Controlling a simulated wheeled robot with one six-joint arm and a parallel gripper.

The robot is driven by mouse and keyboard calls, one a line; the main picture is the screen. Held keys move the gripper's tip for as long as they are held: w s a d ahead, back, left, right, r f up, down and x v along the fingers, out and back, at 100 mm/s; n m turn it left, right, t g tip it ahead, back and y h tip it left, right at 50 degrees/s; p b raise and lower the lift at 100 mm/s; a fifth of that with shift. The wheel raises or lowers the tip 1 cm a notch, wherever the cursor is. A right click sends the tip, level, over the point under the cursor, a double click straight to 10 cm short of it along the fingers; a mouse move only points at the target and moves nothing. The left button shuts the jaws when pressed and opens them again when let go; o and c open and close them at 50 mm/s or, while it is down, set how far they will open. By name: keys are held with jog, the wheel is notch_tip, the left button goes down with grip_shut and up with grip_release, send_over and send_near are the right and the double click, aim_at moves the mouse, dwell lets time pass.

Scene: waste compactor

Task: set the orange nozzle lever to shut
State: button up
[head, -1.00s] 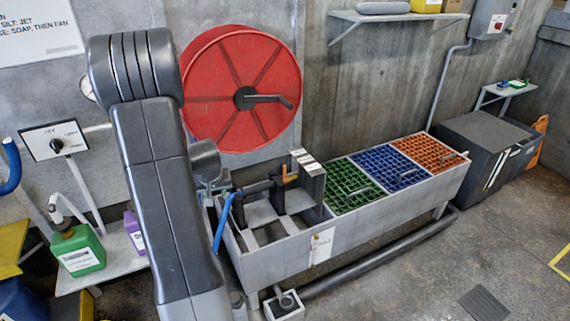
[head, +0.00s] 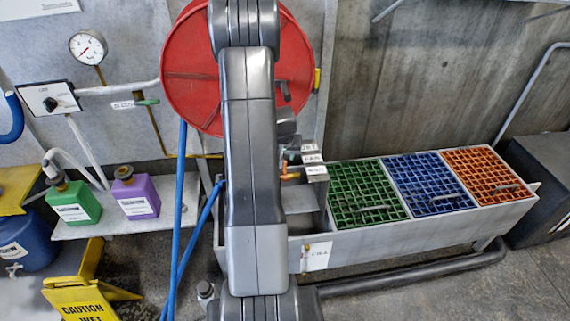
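A small orange piece (head: 290,175), which looks like the nozzle lever, shows just right of my arm, at the left end of the trough. Its setting cannot be read from here. The nozzle body is mostly hidden behind my upright arm. A blue hose (head: 210,203) runs up toward that spot from the left. A dark rounded part of my arm shows above the lever, but my gripper's fingers are hidden behind the arm links.
The grey trough (head: 420,232) holds green (head: 368,194), blue (head: 428,183) and orange (head: 486,175) grates. A red hose reel (head: 190,75) hangs on the wall behind my arm. A yellow caution sign (head: 88,295) and a shelf (head: 110,228) with bottles stand left.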

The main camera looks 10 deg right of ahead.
jog(key=x, duration=0.7)
jog(key=shift+w+f, duration=0.15)
jog(key=shift+f, duration=0.1)
jog(key=shift+c, duration=0.2)
grip_shut()
